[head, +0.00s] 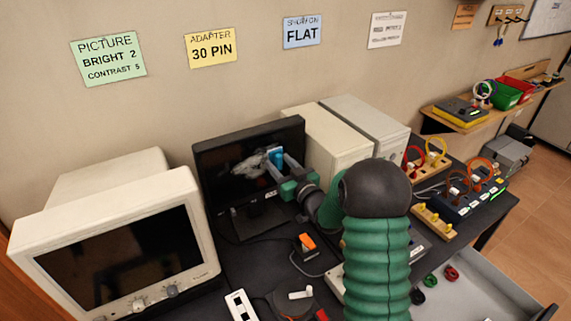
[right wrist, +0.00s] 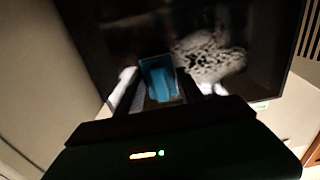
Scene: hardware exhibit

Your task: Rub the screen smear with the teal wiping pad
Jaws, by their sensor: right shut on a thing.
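The dark flat screen (head: 222,165) stands at the back of the bench, with a pale grey smear (head: 250,166) on it. The smear also shows in the right wrist view (right wrist: 210,55), speckled and whitish. My right gripper (head: 283,166) is shut on the teal pad (head: 275,156) and holds it at the screen, at the edge of the smear. In the right wrist view the teal pad (right wrist: 159,78) sits between the fingers beside the smear. I cannot tell whether the pad touches the glass. My left gripper is not in view.
A cream CRT monitor (head: 120,255) stands at the left. Beige computer cases (head: 325,140) stand right of the screen. Cable blocks (head: 430,160) crowd the bench's right side. An orange-topped item (head: 306,243) and cables lie in front of the screen.

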